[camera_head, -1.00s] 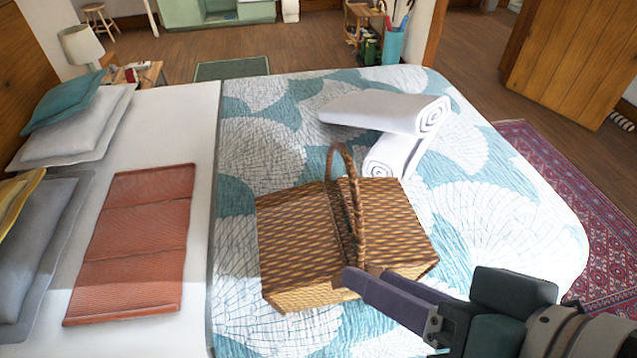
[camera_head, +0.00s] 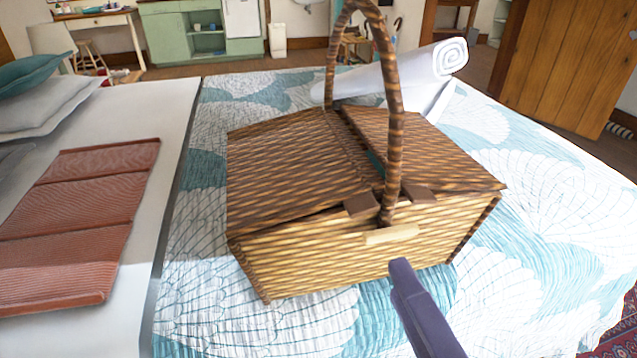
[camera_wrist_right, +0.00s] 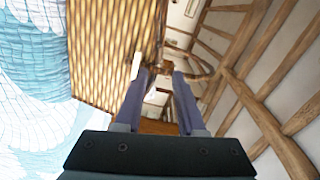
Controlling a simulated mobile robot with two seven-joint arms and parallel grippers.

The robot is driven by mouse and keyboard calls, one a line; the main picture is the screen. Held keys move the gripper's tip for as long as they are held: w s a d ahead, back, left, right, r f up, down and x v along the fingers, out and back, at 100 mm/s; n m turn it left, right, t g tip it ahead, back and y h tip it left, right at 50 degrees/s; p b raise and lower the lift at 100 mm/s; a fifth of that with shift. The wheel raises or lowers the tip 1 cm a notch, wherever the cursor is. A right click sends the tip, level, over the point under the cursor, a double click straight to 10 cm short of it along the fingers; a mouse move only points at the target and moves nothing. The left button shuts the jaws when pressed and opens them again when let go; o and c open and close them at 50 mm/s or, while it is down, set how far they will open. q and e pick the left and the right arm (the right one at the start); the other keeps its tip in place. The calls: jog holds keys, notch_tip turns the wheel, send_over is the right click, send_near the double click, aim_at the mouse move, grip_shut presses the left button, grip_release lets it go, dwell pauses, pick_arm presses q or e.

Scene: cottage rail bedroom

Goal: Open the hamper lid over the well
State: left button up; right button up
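The wicker hamper (camera_head: 330,250) stands on the bed with a tall braided handle (camera_head: 391,110) arching over its middle. Its left lid half (camera_head: 285,170) and right lid half (camera_head: 435,160) both lie about flat. A thin dark gap shows under the left half's front edge. Brown tabs and a pale wooden latch piece (camera_head: 392,234) sit at the front centre. My right gripper (camera_head: 402,275) is just in front of the hamper, below the latch piece. In the wrist view its fingers (camera_wrist_right: 162,75) are apart and empty, with the pale piece beside the left finger. My left gripper is out of view.
Rolled white towels (camera_head: 410,75) lie behind the hamper. A folded rust-coloured cloth (camera_head: 75,220) lies on the white sheet at left, with pillows (camera_head: 45,100) beyond it. The patterned quilt (camera_head: 540,200) is clear to the right of the hamper.

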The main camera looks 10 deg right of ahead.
aim_at(365, 214)
jog(key=w, duration=1)
jog(key=shift+a, duration=0.1)
grip_shut()
dwell(1.2)
